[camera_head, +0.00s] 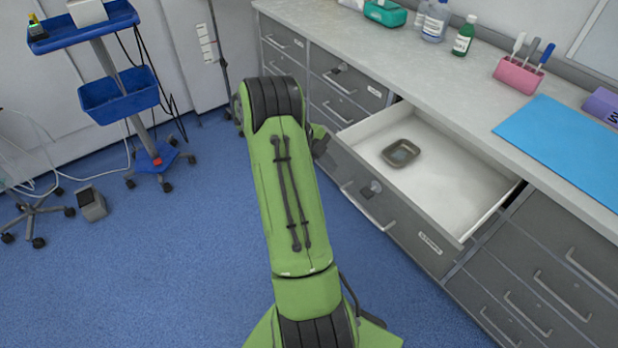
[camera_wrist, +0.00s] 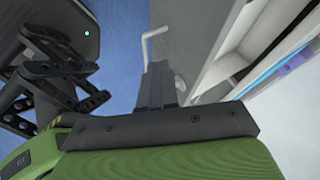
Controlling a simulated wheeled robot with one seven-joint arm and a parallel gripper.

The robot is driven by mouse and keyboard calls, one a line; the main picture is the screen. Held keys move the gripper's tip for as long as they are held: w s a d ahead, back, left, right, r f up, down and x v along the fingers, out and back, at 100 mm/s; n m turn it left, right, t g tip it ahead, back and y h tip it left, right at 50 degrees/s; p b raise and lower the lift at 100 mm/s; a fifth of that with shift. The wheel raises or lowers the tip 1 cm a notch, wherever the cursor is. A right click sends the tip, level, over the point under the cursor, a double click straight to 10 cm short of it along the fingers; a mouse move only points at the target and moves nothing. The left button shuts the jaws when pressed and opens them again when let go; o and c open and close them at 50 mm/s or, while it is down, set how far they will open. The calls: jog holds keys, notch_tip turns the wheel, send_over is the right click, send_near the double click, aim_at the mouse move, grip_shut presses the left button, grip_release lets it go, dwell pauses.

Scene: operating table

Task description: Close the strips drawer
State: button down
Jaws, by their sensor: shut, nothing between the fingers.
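The open drawer (camera_head: 440,212) sticks out from the cabinet under the counter in the head view. It has a white inside, a grey front with a bar handle and round lock, and a label too small to read. A small dark tray (camera_head: 401,153) lies inside it. In the wrist view the drawer's pale wall (camera_wrist: 222,62) is at the right and a light handle bar (camera_wrist: 150,36) shows above my fingers. My gripper (camera_wrist: 159,68) is shut and empty, close beside the drawer front; contact cannot be told.
The counter (camera_head: 430,75) holds bottles, a pink holder (camera_head: 518,76) and a blue mat (camera_head: 562,145). Closed drawers (camera_head: 530,285) flank the open one. A blue trolley (camera_head: 118,95) stands at the left.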

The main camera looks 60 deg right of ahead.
aim_at(349, 182)
jog(key=b+x, duration=0.1)
jog(key=x, duration=0.9)
jog(key=shift+s+r+b, duration=0.15)
jog(key=shift+r+b, duration=0.05)
jog(key=shift+b, duration=0.2)
jog(key=shift+d, duration=0.1)
